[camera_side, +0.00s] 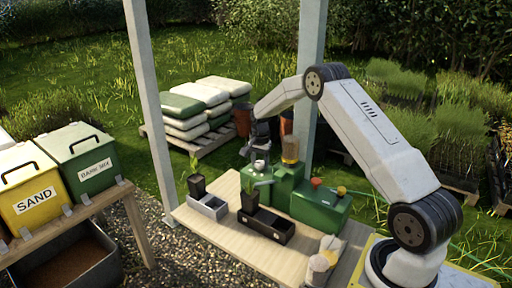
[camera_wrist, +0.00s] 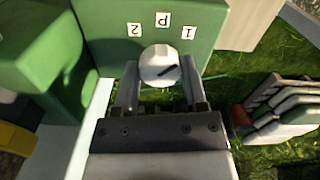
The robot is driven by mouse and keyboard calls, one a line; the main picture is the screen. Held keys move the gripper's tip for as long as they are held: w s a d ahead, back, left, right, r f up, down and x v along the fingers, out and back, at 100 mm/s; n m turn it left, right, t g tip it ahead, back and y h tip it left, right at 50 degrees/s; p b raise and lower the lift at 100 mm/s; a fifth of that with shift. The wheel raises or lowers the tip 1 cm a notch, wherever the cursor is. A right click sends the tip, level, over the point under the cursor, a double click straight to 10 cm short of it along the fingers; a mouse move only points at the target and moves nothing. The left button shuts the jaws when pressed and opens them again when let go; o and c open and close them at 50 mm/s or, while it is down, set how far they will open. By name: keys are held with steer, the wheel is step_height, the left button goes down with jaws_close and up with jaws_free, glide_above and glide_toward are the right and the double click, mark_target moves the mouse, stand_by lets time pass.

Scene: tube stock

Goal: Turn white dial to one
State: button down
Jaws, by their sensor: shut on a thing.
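The white dial (camera_wrist: 158,62) is on the green housing (camera_wrist: 100,20) in the wrist view, round, with a short dark mark on its face. My gripper (camera_wrist: 160,72) is shut on the dial, one finger on each side.
A green box with a red knob (camera_side: 316,182) stands to the right on the wooden table (camera_side: 225,248). A black tray (camera_side: 268,226) and a grey tray (camera_side: 208,207) stand in front. A post (camera_side: 308,85) rises close behind the arm. Stacked bags (camera_side: 200,95) lie farther back.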

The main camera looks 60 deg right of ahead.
mark_target(259, 164)
steer(key=shift+c, duration=0.7)
jaws_free()
steer(key=shift+r, duration=0.15)
steer(key=shift+r, duration=3.8)
steer(key=shift+a+r, duration=0.1)
steer(key=shift+a, duration=0.35)
steer(key=s+a+r+n+t, duration=0.1)
steer(key=s+a+n, duration=0.3)
steer(key=a, duration=0.4)
steer(key=s+a+r+n, duration=0.1)
steer(key=s+a+n, duration=0.3)
steer(key=a, duration=0.4)
steer(key=s+a+f+n+t, duration=0.1)
steer(key=s+a+n, duration=0.6)
steer(key=s, duration=0.7)
steer(key=a, duration=0.2)
steer(key=shift+s+a+f+n+t, duration=0.2)
steer(key=shift+a+f+n+t, duration=0.1)
steer(key=shift+n, duration=0.1)
